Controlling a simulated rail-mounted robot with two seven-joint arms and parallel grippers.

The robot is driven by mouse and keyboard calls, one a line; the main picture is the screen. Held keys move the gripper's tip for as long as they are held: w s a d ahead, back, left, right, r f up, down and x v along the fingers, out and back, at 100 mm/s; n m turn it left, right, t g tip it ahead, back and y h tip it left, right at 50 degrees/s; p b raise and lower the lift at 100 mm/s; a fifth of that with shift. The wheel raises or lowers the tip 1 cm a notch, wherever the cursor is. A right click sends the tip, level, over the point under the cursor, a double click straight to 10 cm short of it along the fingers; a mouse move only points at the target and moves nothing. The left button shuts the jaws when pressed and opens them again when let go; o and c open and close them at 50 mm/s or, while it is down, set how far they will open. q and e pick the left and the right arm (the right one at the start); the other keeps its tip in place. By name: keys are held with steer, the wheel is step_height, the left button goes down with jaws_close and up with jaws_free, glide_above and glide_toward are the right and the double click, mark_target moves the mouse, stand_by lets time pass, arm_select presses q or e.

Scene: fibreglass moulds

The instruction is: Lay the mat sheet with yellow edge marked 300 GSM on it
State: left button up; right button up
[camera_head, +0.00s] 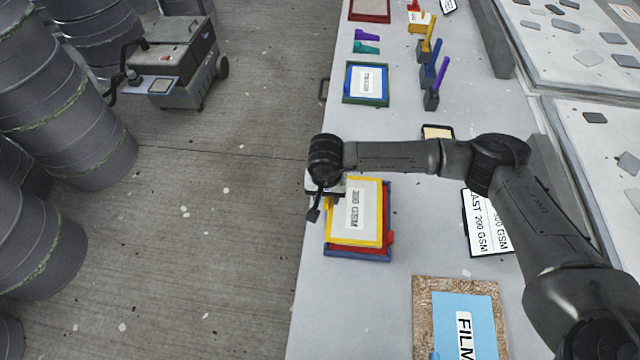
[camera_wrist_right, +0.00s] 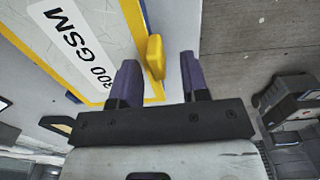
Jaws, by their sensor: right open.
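The mat sheet with yellow edge (camera_head: 357,240), marked 300 GSM, is over a red-edged piece (camera_head: 389,215) and a blue-edged piece (camera_head: 345,254). It sits a little left of the red edge; whether it touches all over I cannot tell. In the right wrist view the sheet (camera_wrist_right: 98,25) shows at upper left, with a yellow tab (camera_wrist_right: 155,57) on its edge. My right gripper (camera_wrist_right: 157,68) is open, its purple-grey fingers on either side of this tab. In the head view the right gripper (camera_head: 322,203) is at the sheet's upper left corner, partly hidden by its wrist.
A blue-and-green framed sheet (camera_head: 367,83) lies farther up the table (camera_head: 310,300). Upright coloured handles (camera_head: 432,85) stand right of it. A label card (camera_head: 484,225) lies right of the stack, and a FILM sheet (camera_head: 456,310) on a board (camera_head: 425,292) nearer. My right arm crosses the table.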

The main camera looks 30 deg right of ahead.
steer(key=shift+s+r+p, duration=0.3)
steer(key=shift+r+p, duration=0.4)
steer(key=shift+r, duration=0.3)
steer(key=shift+s+r+p, duration=0.25)
steer(key=shift+r+p, duration=0.45)
steer(key=shift+r, duration=0.25)
steer(key=r, duration=0.1)
steer(key=w+r+p, duration=0.1)
steer(key=r, duration=0.1)
steer(key=shift+a+r+p, duration=0.15)
steer(key=shift+r+p, duration=0.05)
steer(key=shift+p, duration=0.1)
arm_select(q)
steer(key=shift+t, duration=0.3)
steer(key=r, duration=0.4)
steer(key=shift+w+r, duration=0.2)
steer(key=shift+r, duration=0.2)
arm_select(e)
steer(key=shift+w+r, duration=0.1)
steer(key=shift+r, duration=0.15)
arm_select(q)
steer(key=shift+r, duration=0.1)
arm_select(e)
steer(key=shift+r, duration=0.15)
